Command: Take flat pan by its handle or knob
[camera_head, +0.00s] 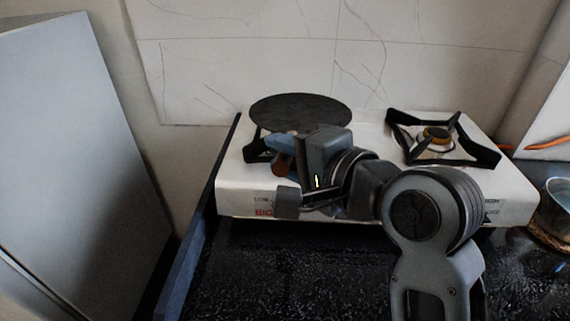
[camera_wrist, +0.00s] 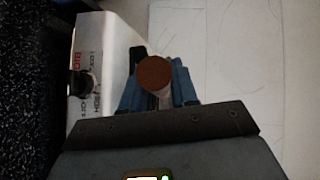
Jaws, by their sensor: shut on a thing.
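The flat pan (camera_head: 298,111) is a dark round disc on the left burner of the white stove, seen in the head view. Its brown handle (camera_wrist: 154,73) shows end-on in the wrist view, between the two blue fingers. My gripper (camera_head: 282,150) is at the front of the pan, and its fingers (camera_wrist: 158,88) are shut on the handle. My wrist and arm hide part of the handle and the left burner in the head view. The pan's disc cannot be made out in the wrist view.
The white stove (camera_head: 240,200) stands on a black speckled counter (camera_head: 300,285). Its right burner (camera_head: 437,135) is bare. A metal pot (camera_head: 558,200) is at the right edge. A tiled wall (camera_head: 220,60) is close behind, and a grey panel (camera_head: 80,150) stands at left.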

